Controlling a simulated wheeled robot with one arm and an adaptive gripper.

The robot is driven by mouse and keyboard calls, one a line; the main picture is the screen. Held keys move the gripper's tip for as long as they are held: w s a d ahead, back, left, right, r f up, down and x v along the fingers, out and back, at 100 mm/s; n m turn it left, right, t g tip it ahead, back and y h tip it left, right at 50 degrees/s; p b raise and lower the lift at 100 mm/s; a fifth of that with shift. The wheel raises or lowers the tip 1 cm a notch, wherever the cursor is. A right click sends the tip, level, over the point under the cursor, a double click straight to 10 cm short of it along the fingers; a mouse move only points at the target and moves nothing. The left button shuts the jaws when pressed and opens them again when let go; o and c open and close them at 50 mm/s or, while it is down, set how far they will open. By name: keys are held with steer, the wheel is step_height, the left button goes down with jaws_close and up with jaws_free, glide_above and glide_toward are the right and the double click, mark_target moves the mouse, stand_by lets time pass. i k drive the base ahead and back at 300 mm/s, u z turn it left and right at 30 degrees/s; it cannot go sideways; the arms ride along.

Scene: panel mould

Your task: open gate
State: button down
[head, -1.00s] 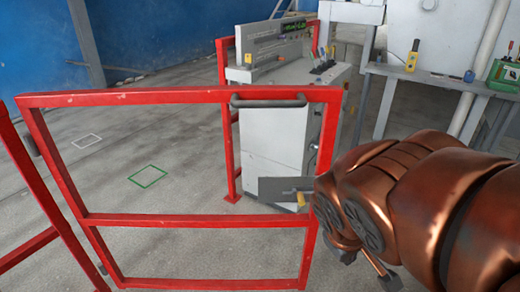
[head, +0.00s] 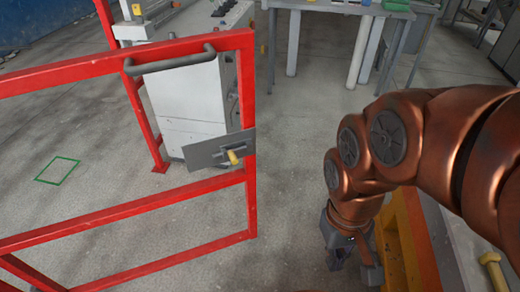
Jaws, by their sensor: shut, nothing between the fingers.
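The gate is a red tube frame (head: 251,203) on the left of the head view, with its free upright near the middle. A dark grey bar handle (head: 170,63) runs along its top rail. A grey latch plate (head: 205,152) with a yellow knob (head: 233,157) sits on that upright, below the handle. My gripper (head: 352,268) hangs low, to the right of the upright and below the knob, apart from the gate. It is shut and empty, partly hidden by my wrist. The gate's hinge side is out of view.
A yellow-orange frame (head: 405,235) stands right beside my gripper. Behind the gate is a white machine cabinet (head: 190,105). A workbench (head: 335,6) stands at the back. Bare floor lies between gate and bench. A green square (head: 57,170) marks the floor at left.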

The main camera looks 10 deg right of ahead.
mark_target(142, 60)
steer(key=i, duration=0.4)
steer(key=u, duration=2.2)
steer(key=i, duration=0.5)
steer(key=z, duration=0.1)
